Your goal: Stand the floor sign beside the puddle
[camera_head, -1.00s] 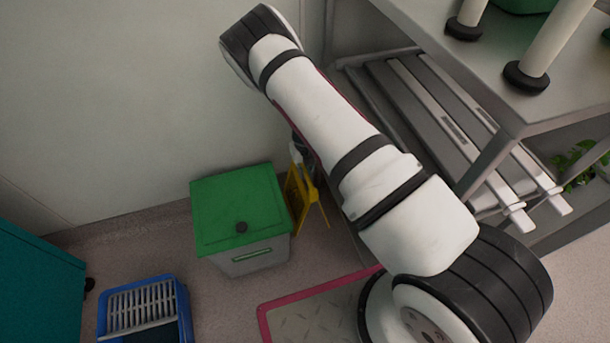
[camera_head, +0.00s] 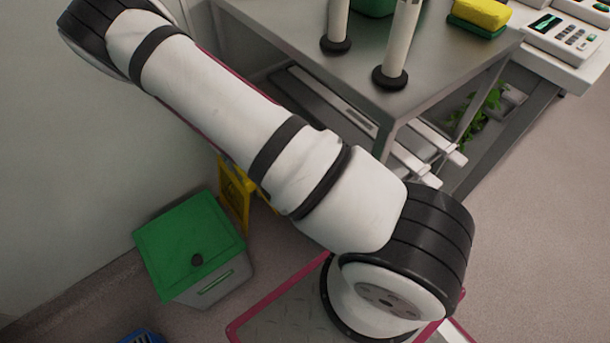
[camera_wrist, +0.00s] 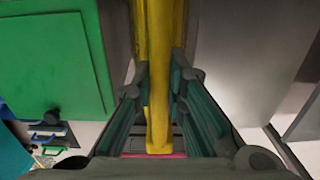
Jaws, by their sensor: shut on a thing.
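The yellow floor sign (camera_head: 236,196) shows in the head view just right of the green-lidded bin, partly hidden behind my arm. In the wrist view the yellow sign (camera_wrist: 159,60) runs up the middle of the picture between the fingers. My gripper (camera_wrist: 160,78) is shut on it, with one dark finger on each side. In the head view my arm hides the gripper. I see no puddle in either view.
The green-lidded bin (camera_head: 190,244) stands close to the sign, and its lid (camera_wrist: 50,60) fills the wrist view's left. A grey metal table (camera_head: 300,38) with a lower slatted shelf stands beyond my arm. A blue basket (camera_head: 142,336) is at the bottom edge. Floor at right is open.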

